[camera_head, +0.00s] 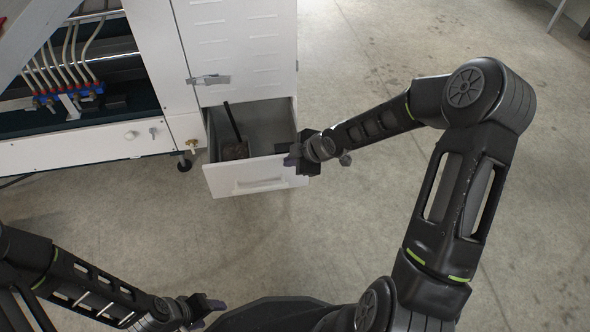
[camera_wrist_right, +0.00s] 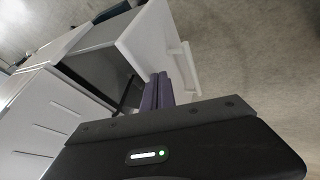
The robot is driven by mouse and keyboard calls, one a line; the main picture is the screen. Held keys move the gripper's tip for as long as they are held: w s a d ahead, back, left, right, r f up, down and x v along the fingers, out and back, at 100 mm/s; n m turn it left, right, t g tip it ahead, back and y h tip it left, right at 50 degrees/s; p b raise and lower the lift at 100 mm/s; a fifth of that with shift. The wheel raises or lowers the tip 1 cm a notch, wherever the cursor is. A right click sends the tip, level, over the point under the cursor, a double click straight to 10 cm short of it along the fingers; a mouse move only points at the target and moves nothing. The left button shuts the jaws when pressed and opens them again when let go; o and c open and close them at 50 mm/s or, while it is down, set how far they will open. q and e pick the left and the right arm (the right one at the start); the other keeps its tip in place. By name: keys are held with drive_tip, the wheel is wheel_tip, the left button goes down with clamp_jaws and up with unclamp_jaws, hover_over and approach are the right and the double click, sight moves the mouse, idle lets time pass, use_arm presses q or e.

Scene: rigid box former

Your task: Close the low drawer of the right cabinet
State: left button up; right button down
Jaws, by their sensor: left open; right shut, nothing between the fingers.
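The low drawer (camera_head: 260,178) of the white right cabinet (camera_head: 240,45) is pulled out and open in the head view. Its front panel with a handle faces me, and it also shows in the right wrist view (camera_wrist_right: 148,38). A dark stick and a brownish block (camera_head: 234,150) lie inside the drawer. My right gripper (camera_head: 292,160) is at the right end of the drawer front; its fingers (camera_wrist_right: 157,92) are shut with nothing between them, close to the panel's edge. I cannot tell whether they touch it. My left gripper (camera_head: 205,306) is open and empty, low in the picture, away from the cabinet.
A machine with hoses and blue fittings (camera_head: 70,95) stands left of the cabinet. A metal latch (camera_head: 208,79) sits on the cabinet panel above the drawer. The concrete floor (camera_head: 150,225) in front of the drawer is clear.

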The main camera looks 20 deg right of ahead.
drive_tip(key=shift+w, duration=0.25)
use_arm(q)
drive_tip(key=shift+r, duration=0.1)
use_arm(e)
drive_tip(key=shift+w+d, duration=0.1)
drive_tip(key=shift+w, duration=0.05)
